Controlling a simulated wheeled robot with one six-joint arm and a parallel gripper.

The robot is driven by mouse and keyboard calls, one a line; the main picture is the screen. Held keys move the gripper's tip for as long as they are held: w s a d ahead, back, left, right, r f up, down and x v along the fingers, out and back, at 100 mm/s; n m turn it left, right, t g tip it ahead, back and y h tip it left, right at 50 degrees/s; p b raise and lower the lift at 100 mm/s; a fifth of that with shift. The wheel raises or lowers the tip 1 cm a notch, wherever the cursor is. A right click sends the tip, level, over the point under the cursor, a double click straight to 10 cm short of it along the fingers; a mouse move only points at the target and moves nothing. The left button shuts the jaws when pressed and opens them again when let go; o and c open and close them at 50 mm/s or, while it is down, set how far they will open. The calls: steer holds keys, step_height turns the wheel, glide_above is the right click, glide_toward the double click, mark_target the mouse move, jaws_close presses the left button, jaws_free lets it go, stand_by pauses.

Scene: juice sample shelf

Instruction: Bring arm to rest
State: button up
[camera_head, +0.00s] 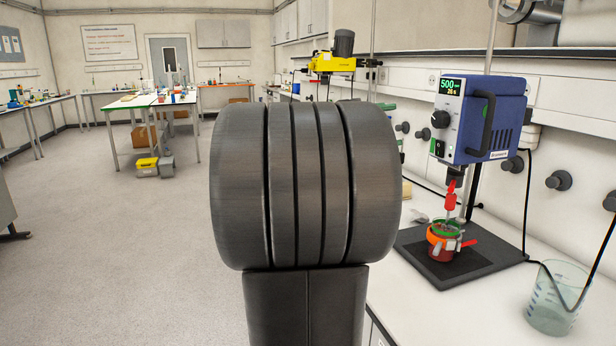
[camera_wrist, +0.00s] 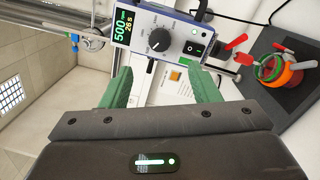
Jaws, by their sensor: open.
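In the wrist view my gripper (camera_wrist: 163,88) shows two green fingers spread wide apart, with nothing between them. In the head view my own dark arm fills the middle and hides the gripper. A blue stirrer unit (camera_head: 483,120) with a lit display reading 500 stands on the bench at the right; it also shows at the top of the wrist view (camera_wrist: 160,35), beyond the fingers. Under it, a red vessel (camera_head: 443,250) with an orange clamp ring sits on a black base plate (camera_head: 415,246). The vessel shows at the right of the wrist view (camera_wrist: 284,74), apart from my gripper.
A glass beaker (camera_head: 555,300) with a black cable by it stands at the bench's front right. A yellow device (camera_head: 335,63) stands farther back along the wall. Lab tables (camera_head: 150,100) are far off at the left. The grey floor (camera_head: 110,240) at the left is clear.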

mark_target(435, 121)
steer(key=p+x, duration=0.1)
steer(key=x, duration=0.9)
steer(key=shift+d, duration=0.35)
steer(key=shift+w+d, duration=0.15)
steer(key=shift+d, duration=0.1)
steer(key=shift+a+m+b, duration=0.15)
steer(key=shift+m+b, duration=0.3)
steer(key=shift+m, duration=0.75)
steer(key=m, duration=0.3)
steer(key=shift+m+g, duration=0.4)
steer(key=m, duration=0.5)
steer(key=shift+r+m, duration=0.1)
steer(key=shift+m, duration=0.2)
steer(key=shift+a+m, duration=0.3)
steer(key=shift+v, duration=1.55)
steer(key=shift+b, duration=0.3)
